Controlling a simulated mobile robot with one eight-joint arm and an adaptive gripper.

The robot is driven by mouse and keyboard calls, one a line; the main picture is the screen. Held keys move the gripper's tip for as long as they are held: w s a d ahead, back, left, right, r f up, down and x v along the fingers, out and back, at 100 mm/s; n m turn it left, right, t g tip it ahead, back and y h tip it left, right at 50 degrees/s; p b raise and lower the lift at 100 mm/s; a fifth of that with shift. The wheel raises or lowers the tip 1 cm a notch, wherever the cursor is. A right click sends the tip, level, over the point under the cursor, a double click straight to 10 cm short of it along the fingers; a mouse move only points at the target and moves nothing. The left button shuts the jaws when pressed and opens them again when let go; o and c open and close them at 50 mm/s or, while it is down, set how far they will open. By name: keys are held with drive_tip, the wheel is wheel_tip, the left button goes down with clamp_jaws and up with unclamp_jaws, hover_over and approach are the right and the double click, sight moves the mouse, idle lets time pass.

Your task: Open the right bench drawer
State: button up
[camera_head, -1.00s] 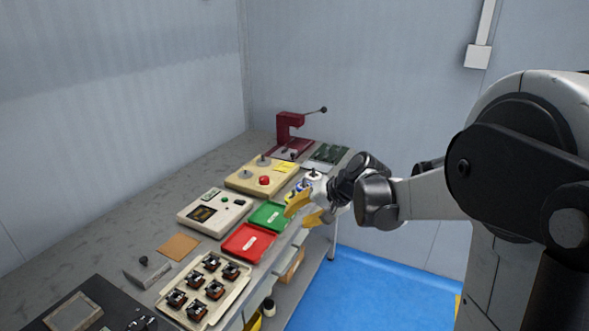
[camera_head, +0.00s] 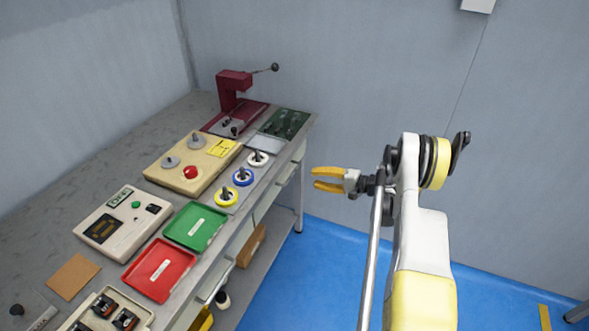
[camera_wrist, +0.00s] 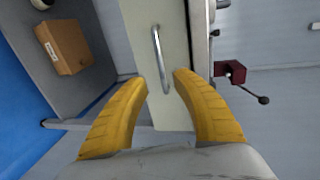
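The pale front of a bench drawer (camera_wrist: 165,105) fills the middle of the wrist view. A metal bar handle (camera_wrist: 156,45) stands on it and looks closed up to the panel. In the head view, pale drawer fronts (camera_head: 284,174) line the bench's front edge, small and seen at a slant. My gripper (camera_head: 316,178) is to the right of the bench's far end, yellow fingers pointing left toward it. The fingers (camera_wrist: 160,76) are open and empty, one on each side of the handle's line; whether they reach its depth I cannot tell.
The benchtop (camera_head: 120,160) holds a red press (camera_head: 234,92), a green tray (camera_head: 195,225), a red tray (camera_head: 158,268) and spools (camera_head: 242,177). A cardboard box (camera_wrist: 66,46) lies on the lower shelf. The blue floor (camera_head: 300,270) beside the bench is clear.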

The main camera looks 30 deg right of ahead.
sight(291, 175)
drive_tip(key=b+x, duration=0.3)
drive_tip(key=x, duration=0.7)
drive_tip(key=shift+a, duration=0.2)
clamp_jaws()
